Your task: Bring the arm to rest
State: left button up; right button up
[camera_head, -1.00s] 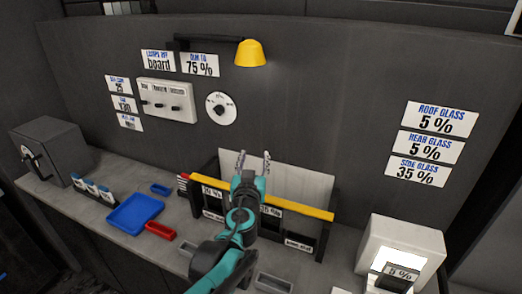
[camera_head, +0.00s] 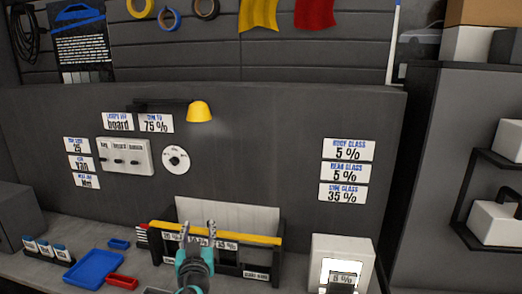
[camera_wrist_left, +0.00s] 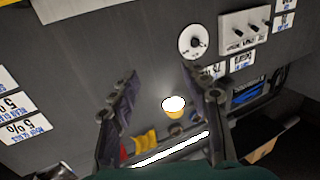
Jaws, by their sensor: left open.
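My left gripper (camera_head: 197,232) is open and empty in the head view. It points up in front of the rack with the yellow bar (camera_head: 215,233) on the bench, and its arm comes in from the bottom edge. In the left wrist view the two dark fingers of my left gripper (camera_wrist_left: 165,98) are spread apart with nothing between them but the wall and the lit lamp (camera_wrist_left: 174,106) beyond. My right gripper is in neither view.
A blue tray (camera_head: 94,268) and a red tray (camera_head: 121,281) lie left of the rack. A white box with a lit opening (camera_head: 343,248) stands to the right. The yellow lamp (camera_head: 200,111), a switch panel (camera_head: 125,156) and a dial (camera_head: 176,159) are on the back wall.

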pick_arm(q)
jog(key=s+a+f+n+g+y, duration=0.1)
jog(key=s+a+f+g+y, duration=0.1)
jog(key=s+a+f+g, duration=0.65)
jog(key=s+d+f+m+g+h, duration=0.1)
jog(key=s+d+f, duration=0.3)
jog(key=s, duration=0.4)
jog(key=s+d+f+m+g+h, duration=0.1)
jog(key=s+d+f+h, duration=0.2)
jog(key=s+f, duration=0.3)
jog(key=s, duration=0.3)
jog(key=shift+d+f+m+h, duration=0.15)
jog(key=shift+d+m+h, duration=0.2)
jog(key=shift+m+h, duration=0.05)
